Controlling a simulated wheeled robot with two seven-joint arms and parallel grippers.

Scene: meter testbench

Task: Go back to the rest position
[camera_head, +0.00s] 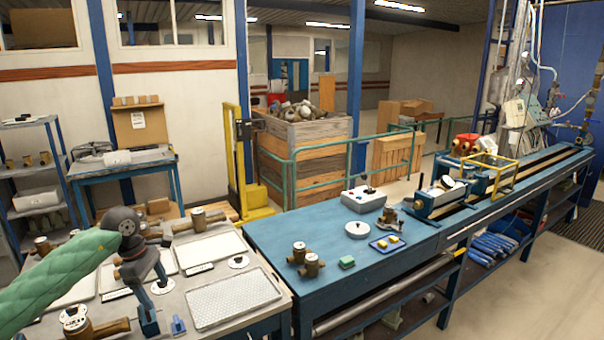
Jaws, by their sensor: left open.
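My left arm in its green sleeve comes in from the left edge. My left gripper (153,296) hangs pointing down over the grey table (262,268), with its jaws open and nothing seen between them. Brass meters lie on this table: one (199,220) behind the gripper and one (88,324) at the front left, close to the gripper. My right gripper is not in view.
White trays (234,298) lie on the grey table, one right of the gripper. A blue bench (300,231) adjoins on the right, holding brass meters (307,261), a green sponge-like block (347,262), a white control box (363,199) and a clamping rig (446,197). A shelf (38,165) stands left.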

